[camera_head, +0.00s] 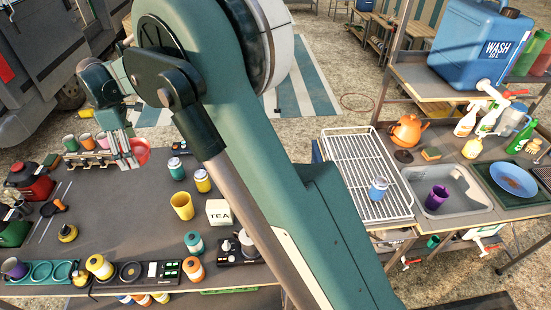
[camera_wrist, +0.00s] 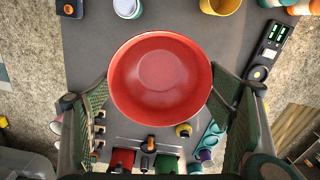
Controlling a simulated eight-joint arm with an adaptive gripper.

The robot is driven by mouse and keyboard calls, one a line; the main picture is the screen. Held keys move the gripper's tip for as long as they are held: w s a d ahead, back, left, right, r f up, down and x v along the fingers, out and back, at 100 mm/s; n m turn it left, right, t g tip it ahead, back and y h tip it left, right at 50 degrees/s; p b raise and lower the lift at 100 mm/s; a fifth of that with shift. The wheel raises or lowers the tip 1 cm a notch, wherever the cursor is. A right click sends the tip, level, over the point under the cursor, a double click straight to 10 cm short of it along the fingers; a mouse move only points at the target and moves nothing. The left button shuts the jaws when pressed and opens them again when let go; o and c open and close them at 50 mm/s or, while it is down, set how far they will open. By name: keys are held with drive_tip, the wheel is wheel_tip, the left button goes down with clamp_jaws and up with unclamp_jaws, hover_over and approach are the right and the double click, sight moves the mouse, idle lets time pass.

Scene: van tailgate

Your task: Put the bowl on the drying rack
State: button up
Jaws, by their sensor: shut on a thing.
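The red bowl (camera_head: 141,151) is at the far left of the head view, partly hidden behind my gripper (camera_head: 123,152). In the wrist view the bowl (camera_wrist: 160,80) fills the middle, its open side facing the camera. The two green fingers of my gripper (camera_wrist: 160,95) stand at its left and right sides, shut on it. It appears held above the dark table. The drying rack (camera_head: 352,152) is a white wire rack right of my arm, beside the sink. A blue jar with a white lid (camera_head: 378,188) stands near its front; its back part is bare.
My arm crosses the middle of the head view and hides part of the scene. The dark table (camera_head: 120,210) carries a yellow cup (camera_head: 182,206), a TEA box (camera_head: 219,212) and several jars. The sink (camera_head: 463,180) holds a purple cup (camera_head: 437,197). A blue water container (camera_head: 470,45) stands above.

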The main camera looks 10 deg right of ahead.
drive_tip(key=w+d+m+p, duration=0.15)
drive_tip(key=w+d, duration=0.45)
drive_tip(key=d, duration=0.9)
drive_tip(key=w+d+m, duration=0.2)
drive_tip(key=w+d, duration=0.5)
drive_tip(key=d, duration=0.7)
drive_tip(key=w+d+m+p, duration=0.15)
drive_tip(key=w+d, duration=0.45)
drive_tip(key=d, duration=0.9)
drive_tip(key=s+d+m+p, duration=0.1)
drive_tip(key=s+d+m, duration=0.15)
drive_tip(key=d, duration=1.95)
drive_tip(key=s+d+m+p, duration=0.15)
drive_tip(key=d+m, duration=0.25)
drive_tip(key=d, duration=1.8)
drive_tip(key=shift+s+d+f+b, duration=0.1)
drive_tip(key=shift+s+f+b, duration=0.1)
drive_tip(key=shift+f, duration=1.05)
drive_tip(key=shift+s+d+f+b, duration=0.1)
drive_tip(key=shift+f+b, duration=0.1)
drive_tip(key=shift+f, duration=1)
drive_tip(key=shift+a, duration=0.1)
drive_tip(key=shift+f, duration=3.1)
drive_tip(key=shift+f, duration=0.15)
